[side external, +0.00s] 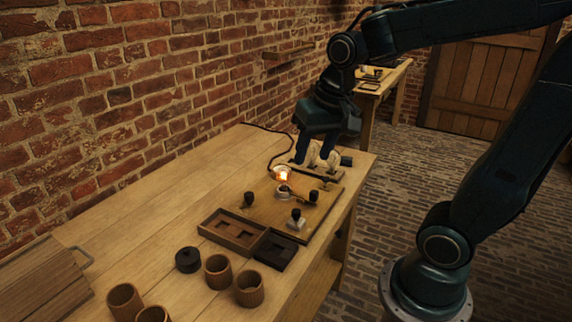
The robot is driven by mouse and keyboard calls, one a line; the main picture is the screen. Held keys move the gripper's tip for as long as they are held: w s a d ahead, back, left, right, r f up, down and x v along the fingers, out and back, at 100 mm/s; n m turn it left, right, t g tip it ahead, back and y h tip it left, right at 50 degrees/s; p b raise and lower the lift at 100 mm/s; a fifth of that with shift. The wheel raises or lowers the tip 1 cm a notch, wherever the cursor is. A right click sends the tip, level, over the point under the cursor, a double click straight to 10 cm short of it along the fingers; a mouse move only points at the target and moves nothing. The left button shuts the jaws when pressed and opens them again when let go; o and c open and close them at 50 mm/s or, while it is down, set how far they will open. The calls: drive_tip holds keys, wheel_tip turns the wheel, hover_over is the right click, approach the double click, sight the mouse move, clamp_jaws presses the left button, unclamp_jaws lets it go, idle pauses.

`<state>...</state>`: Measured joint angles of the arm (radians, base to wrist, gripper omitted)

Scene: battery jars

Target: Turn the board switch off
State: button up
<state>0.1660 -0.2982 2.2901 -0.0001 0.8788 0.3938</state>
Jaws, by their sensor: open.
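A wooden board (322,206) lies on the bench and carries a lit bulb (283,174) glowing orange. At its front edge a black knob on a pale base (296,221) looks like the board switch; its lever position is too small to tell. Two more black knobs stand on the board, one at the left (249,199) and one at the right (313,196). My gripper (314,157) points down above the far part of the board, behind the lit bulb, open. It is apart from the switch. Clear glass bulbs (333,160) show beside its fingers.
A compartmented wooden tray (232,232) and a dark block (275,250) sit in front of the board. Several brown cups (218,271) and a black lidded jar (188,260) stand nearer. A slatted wooden box (40,285) is at front left. The bench's left middle is clear.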

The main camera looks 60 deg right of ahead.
drive_tip(key=w+d+f+m+g, duration=0.1)
drive_tip(key=w+d+f+m, duration=0.3)
drive_tip(key=w, duration=0.1)
drive_tip(key=m+g, duration=0.2)
drive_tip(key=m, duration=0.2)
hover_over(296, 211)
wheel_tip(296, 211, down, 6)
drive_tip(key=shift+y, duration=0.3)
drive_tip(key=shift+d+f, duration=0.1)
drive_tip(key=shift+f, duration=0.05)
wheel_tip(296, 211, down, 14)
drive_tip(key=shift+r, duration=0.15)
clamp_jaws()
